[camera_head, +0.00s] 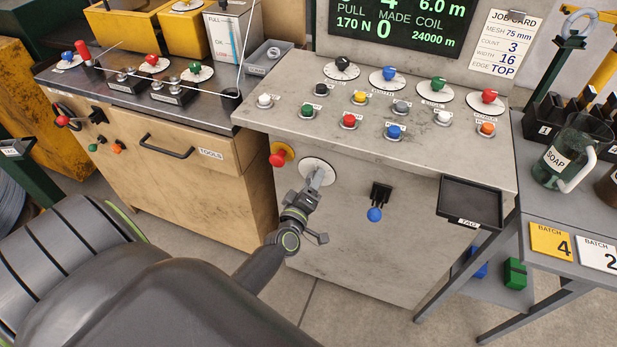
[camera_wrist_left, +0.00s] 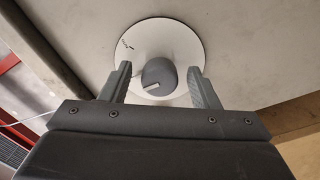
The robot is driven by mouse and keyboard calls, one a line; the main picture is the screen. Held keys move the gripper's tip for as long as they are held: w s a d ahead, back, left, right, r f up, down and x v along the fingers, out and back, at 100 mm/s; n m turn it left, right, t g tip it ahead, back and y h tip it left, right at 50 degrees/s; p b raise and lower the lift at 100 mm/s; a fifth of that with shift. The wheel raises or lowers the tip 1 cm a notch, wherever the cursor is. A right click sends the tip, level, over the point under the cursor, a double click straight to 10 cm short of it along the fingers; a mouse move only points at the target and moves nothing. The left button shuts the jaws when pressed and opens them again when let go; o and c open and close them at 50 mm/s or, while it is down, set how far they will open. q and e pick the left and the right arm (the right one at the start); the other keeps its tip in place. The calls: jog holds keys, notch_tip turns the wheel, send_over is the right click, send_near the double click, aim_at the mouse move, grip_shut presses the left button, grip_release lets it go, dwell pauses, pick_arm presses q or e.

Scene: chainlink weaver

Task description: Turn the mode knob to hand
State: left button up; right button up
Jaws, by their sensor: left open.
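The mode knob is a dark grey round knob (camera_wrist_left: 158,72) on a white disc (camera_wrist_left: 185,42) in the left wrist view. A short white mark on its face points left and slightly down. Small dark lettering at the disc's upper left is too small to read. In the head view the white disc (camera_head: 308,165) is on the front panel of the grey console, and my gripper hides the knob. My left gripper (camera_head: 318,178) is at the disc. Its two fingers (camera_wrist_left: 160,78) are open, one on each side of the knob, with a visible gap on both sides.
A red button (camera_head: 277,159) on a yellow plate sits just left of the disc. A blue-ended lever (camera_head: 375,213) is to its right, and a black tray (camera_head: 470,203) is further right. Several coloured buttons and knobs cover the console top (camera_head: 270,118).

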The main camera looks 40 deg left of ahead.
pick_arm(q)
jog(key=b+v, duration=0.8)
jog(key=v, duration=0.9)
jog(key=shift+s, duration=0.2)
jog(key=shift+d, duration=0.15)
